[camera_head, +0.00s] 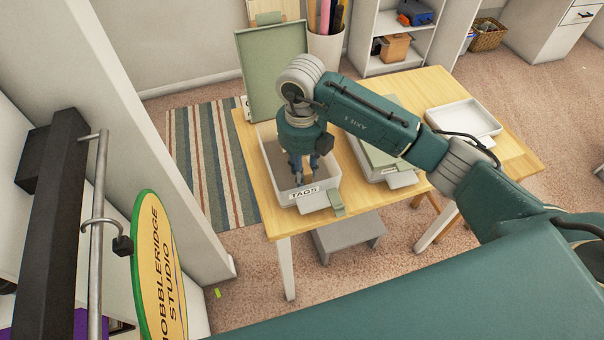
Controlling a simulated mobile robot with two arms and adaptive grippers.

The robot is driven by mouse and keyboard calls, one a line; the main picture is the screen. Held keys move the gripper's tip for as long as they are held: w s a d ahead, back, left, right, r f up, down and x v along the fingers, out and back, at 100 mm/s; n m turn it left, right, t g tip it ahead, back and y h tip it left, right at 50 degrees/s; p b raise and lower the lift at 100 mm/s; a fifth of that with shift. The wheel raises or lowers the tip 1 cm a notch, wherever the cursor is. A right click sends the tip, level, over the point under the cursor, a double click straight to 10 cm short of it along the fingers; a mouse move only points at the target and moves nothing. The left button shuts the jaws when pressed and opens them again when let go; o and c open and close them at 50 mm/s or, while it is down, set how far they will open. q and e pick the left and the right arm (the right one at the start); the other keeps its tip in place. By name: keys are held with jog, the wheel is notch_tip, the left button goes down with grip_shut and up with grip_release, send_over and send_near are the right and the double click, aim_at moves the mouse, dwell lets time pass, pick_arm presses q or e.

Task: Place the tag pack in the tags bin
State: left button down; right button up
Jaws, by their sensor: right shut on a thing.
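The tags bin (265,145) is a light grey open box with a white label reading "TAGS" on its front, at the left end of the wooden table. My right gripper (300,176) points down into the bin's opening, inside its walls as seen from above. It is shut on a small tan thing that shows only as a sliver between the fingers, apparently the tag pack. Most of it is hidden by the gripper, and I cannot tell whether it touches the bin floor. My left gripper is not in view.
A green board (272,65) stands upright behind the bin. Another bin with green sheets (375,157) sits to the right, partly under my right arm. A white tray (464,118) lies farther right. A grey step stool (348,238) stands below the table's front edge.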

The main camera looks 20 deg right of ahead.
notch_tip(320, 180, down, 3)
jog(key=shift+r, duration=0.2)
jog(key=shift+f, duration=0.2)
jog(key=o, duration=0.6)
jog(key=shift+r, duration=0.1)
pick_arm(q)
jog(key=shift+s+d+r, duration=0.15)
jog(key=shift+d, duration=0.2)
pick_arm(e)
jog(key=shift+o, duration=0.2)
